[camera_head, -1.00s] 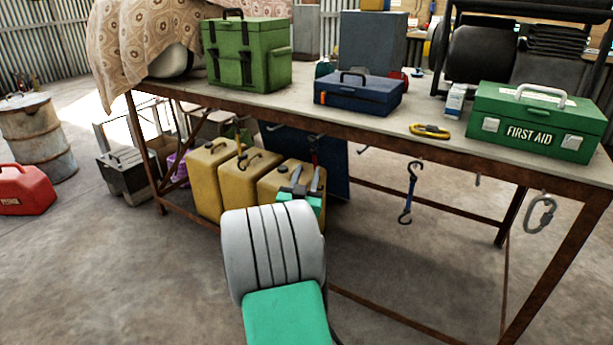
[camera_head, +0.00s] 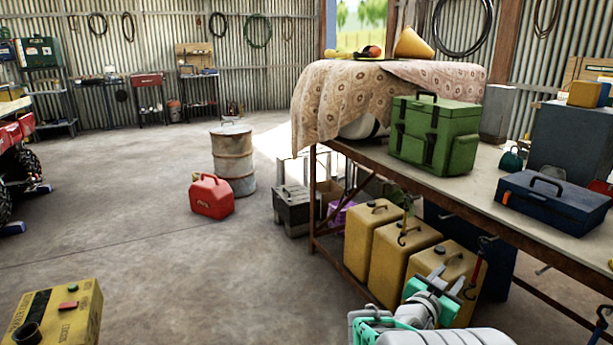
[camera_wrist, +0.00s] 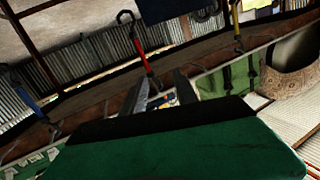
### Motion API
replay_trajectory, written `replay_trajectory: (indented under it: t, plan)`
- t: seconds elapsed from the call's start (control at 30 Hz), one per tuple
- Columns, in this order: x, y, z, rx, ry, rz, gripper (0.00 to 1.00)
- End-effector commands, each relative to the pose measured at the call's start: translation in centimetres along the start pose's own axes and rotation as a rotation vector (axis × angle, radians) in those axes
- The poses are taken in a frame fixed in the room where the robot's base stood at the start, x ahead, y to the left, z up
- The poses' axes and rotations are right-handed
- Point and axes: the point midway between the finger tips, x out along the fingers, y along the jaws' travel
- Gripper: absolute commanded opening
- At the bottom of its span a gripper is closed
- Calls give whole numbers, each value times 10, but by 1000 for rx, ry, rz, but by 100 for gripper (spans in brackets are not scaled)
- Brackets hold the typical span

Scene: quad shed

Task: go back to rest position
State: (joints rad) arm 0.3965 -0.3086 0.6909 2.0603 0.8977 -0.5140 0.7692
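My gripper (camera_head: 456,280) shows at the lower right of the head view, in front of the yellow jerrycans (camera_head: 373,240) under the workbench (camera_head: 470,192). In the wrist view its two dark fingers (camera_wrist: 160,92) stand apart, and nothing shows held between them. The wrist view looks tilted and upside down, with the bench edge and hanging hooks beyond the fingers. A large dark green shape fills its lower part; I cannot tell for sure what it is.
A green cooler box (camera_head: 436,134) and blue toolbox (camera_head: 551,200) stand on the bench. A red fuel can (camera_head: 211,196) and rusty drum (camera_head: 233,160) stand on the floor. A yellow box (camera_head: 55,312) is at lower left. The middle floor is clear.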

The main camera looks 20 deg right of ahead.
Motion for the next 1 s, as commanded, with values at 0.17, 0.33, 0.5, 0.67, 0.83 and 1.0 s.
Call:
replay_trajectory:
  t: [0.17, 0.33, 0.5, 0.67, 0.83, 1.0]
  plan:
    - [-68, -69, -69, -65, -352, -96, 35]
    - [-172, -126, -106, -253, -689, -305, 35]
    - [-301, -152, -159, -550, -955, -601, 35]
    - [-384, -140, -193, -804, -1081, -820, 35]
    - [-407, -130, -195, -893, -1113, -890, 35]
    - [-406, -130, -192, -891, -1114, -887, 35]
